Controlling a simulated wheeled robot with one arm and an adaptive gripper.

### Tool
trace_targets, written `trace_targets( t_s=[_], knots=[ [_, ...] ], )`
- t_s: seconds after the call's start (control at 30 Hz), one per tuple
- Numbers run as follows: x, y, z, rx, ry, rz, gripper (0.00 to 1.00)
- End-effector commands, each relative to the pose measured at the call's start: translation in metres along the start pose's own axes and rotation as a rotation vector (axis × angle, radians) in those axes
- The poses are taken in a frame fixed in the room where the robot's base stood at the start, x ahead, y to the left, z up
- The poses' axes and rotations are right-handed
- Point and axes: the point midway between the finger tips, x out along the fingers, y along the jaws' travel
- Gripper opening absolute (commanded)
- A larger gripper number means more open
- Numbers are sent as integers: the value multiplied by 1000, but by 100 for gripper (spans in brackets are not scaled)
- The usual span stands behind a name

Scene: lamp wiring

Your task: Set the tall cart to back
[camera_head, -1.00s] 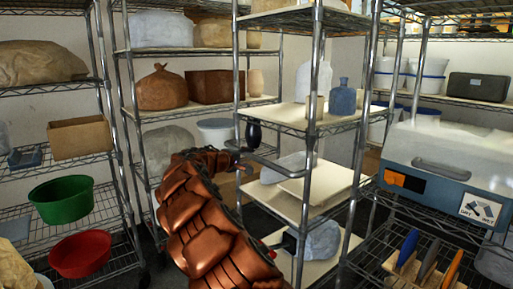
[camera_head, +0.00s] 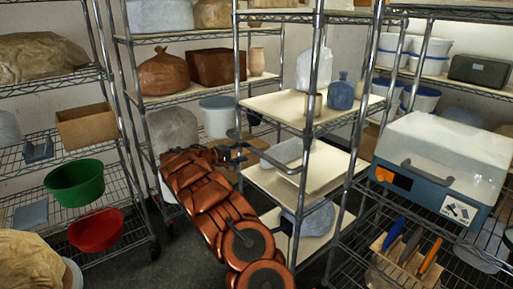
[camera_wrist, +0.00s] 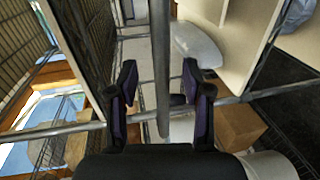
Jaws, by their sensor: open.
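The tall cart (camera_head: 318,55) is a metal wire rack with pale boards on its shelves. It stands in the middle of the head view, with a grey bar handle (camera_head: 270,158) on its near side. My gripper (camera_head: 242,152) is at the left end of this handle. In the wrist view my gripper (camera_wrist: 162,88) is open, and a grey metal bar (camera_wrist: 160,50) runs between its two dark fingers. I cannot tell whether either finger touches the bar. My arm hides part of the cart's lower left side.
A rack (camera_head: 128,115) at the left holds a green bowl (camera_head: 75,183) and a red bowl (camera_head: 96,231). A rack at the right carries a blue-grey case (camera_head: 425,190) and several coloured-handled tools (camera_head: 410,245). Dark floor (camera_head: 185,255) is clear at the lower left of the cart.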

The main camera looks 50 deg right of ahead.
Motion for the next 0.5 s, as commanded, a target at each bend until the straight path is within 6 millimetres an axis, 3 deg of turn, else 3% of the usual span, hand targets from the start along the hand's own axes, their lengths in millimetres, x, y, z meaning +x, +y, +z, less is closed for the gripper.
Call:
trace_targets(
  t_s=[0.3,0.5],
  knots=[
    [47,1,2,-1,-4,-1,50],
    [64,-1,1,-3,-1,-2,50]
  ],
)
